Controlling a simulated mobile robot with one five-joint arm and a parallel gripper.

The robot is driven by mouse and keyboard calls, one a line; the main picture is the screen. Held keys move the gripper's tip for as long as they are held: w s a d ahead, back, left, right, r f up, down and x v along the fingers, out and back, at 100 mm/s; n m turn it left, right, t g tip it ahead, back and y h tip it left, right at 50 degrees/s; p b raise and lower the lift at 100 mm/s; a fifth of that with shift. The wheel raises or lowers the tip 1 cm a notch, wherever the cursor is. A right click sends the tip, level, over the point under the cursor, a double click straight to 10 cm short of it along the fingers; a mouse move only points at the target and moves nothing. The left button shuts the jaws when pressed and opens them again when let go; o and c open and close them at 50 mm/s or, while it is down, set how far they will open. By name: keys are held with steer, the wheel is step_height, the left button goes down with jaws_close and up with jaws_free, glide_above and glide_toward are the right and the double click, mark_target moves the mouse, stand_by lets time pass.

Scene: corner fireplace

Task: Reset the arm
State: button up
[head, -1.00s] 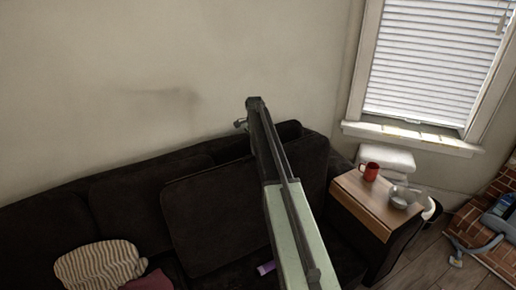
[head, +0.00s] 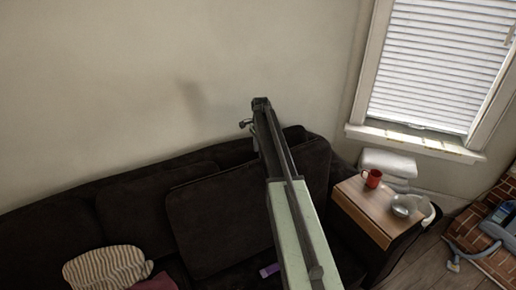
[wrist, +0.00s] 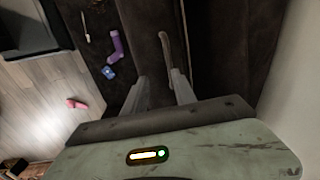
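My arm reaches up and out over the dark sofa in the head view, with my gripper (head: 252,116) at its far end, in front of the wall and above the sofa back. In the wrist view the two light fingers of my gripper (wrist: 160,92) stand apart. A thin brownish strip (wrist: 165,55) shows just beyond and between them; I cannot tell what it is, and nothing looks clamped.
The dark sofa (head: 130,215) holds a striped cushion (head: 105,268) and a purple sock (wrist: 117,48); a small blue item (wrist: 108,72) lies near the sock. A side table (head: 362,212) bears a red mug (head: 372,178) and a metal bowl (head: 402,206). A pink item (wrist: 76,103) lies on the floor.

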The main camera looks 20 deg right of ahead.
steer(key=r, duration=0.1)
steer(key=r+p, duration=0.1)
steer(key=r, duration=0.1)
steer(key=shift+s+d, duration=0.1)
steer(key=shift+s, duration=0.2)
steer(key=shift+w+f, duration=0.1)
steer(key=shift+f, duration=0.05)
steer(key=s+a+f+n+b, duration=0.2)
steer(key=s+a, duration=0.3)
steer(key=a, duration=0.4)
steer(key=s+a+f+n+b, duration=0.1)
steer(key=s+a+f, duration=0.1)
steer(key=s+a, duration=0.45)
steer(key=s+a+n, duration=0.3)
steer(key=s+n, duration=0.1)
steer(key=s, duration=0.2)
steer(key=s+a+n+b, duration=0.1)
steer(key=s+a+n, duration=0.2)
steer(key=s+n, duration=0.2)
steer(key=s+a+f+n, duration=0.1)
steer(key=s+a+n, duration=0.2)
steer(key=s, duration=0.6)
steer(key=shift+s+a+n+g+b, duration=0.25)
steer(key=shift+n+g+b, duration=0.15)
steer(key=shift+n, duration=0.5)
